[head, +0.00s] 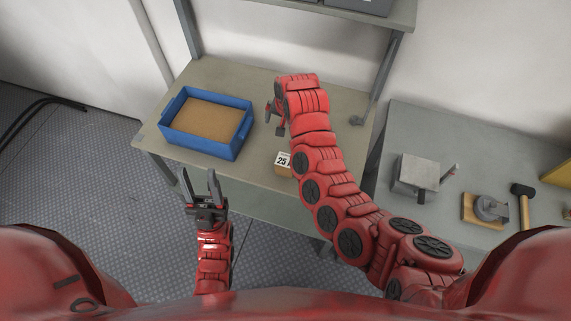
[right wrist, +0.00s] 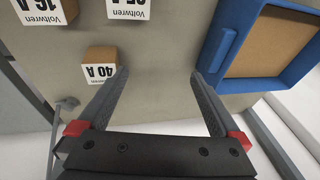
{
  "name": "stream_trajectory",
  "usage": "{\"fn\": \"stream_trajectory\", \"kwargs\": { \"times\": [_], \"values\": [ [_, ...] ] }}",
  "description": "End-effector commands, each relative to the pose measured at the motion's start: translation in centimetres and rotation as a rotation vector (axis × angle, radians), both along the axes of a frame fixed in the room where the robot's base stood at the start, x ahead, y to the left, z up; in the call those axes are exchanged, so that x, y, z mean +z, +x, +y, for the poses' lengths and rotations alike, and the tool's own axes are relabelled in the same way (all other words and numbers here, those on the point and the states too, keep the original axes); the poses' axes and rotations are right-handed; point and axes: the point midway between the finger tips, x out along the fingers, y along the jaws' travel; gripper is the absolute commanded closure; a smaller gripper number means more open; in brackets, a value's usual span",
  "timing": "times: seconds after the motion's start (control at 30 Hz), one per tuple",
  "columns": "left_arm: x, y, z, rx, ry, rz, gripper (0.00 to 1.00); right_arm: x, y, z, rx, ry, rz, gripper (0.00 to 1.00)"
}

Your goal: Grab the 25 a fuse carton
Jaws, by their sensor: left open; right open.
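The 25 A fuse carton (head: 283,163) is a small brown box with a white label, on the table near its front edge. My right arm partly covers it in the head view. In the right wrist view the 25 A carton (right wrist: 128,9) is cut off by the top edge, its label upside down. My right gripper (head: 275,116) is open and empty, farther back on the table than the carton. In its wrist view the open fingers (right wrist: 158,74) have nothing between them. My left gripper (head: 202,187) is open and empty, in front of the table's front edge.
A 40 A carton (right wrist: 100,69) and a 16 A carton (right wrist: 40,11) stand near the 25 A one. A blue bin (head: 206,152) with a brown inside is on the left of the table. A metal box (head: 416,176) and a mallet (head: 523,205) lie on the right bench.

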Motion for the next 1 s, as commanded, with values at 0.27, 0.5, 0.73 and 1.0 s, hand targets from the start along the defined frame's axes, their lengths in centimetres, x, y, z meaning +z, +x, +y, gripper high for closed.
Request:
{"fn": "stream_trajectory", "kwargs": {
  "times": [0.27,0.5,0.73,1.0],
  "values": [
    [-0.1,0.0,0.0,0.0,0.0,0.0,0.5,2.8,-5.8,-1.2,-0.001,-0.122,0.263,0.0],
    [-1.0,0.0,0.0,0.0,0.0,0.0,0.5,0.2,-6.2,-1.1,-0.001,-0.128,0.276,0.0],
    [-3.5,0.0,0.0,0.0,0.0,0.0,0.5,-4.3,-6.2,-1.1,0.001,-0.129,0.275,0.0],
    [-6.0,0.0,0.0,0.0,0.0,0.0,0.5,-8.6,-6.1,-1.2,0.0,-0.127,0.272,0.0]
  ]
}}
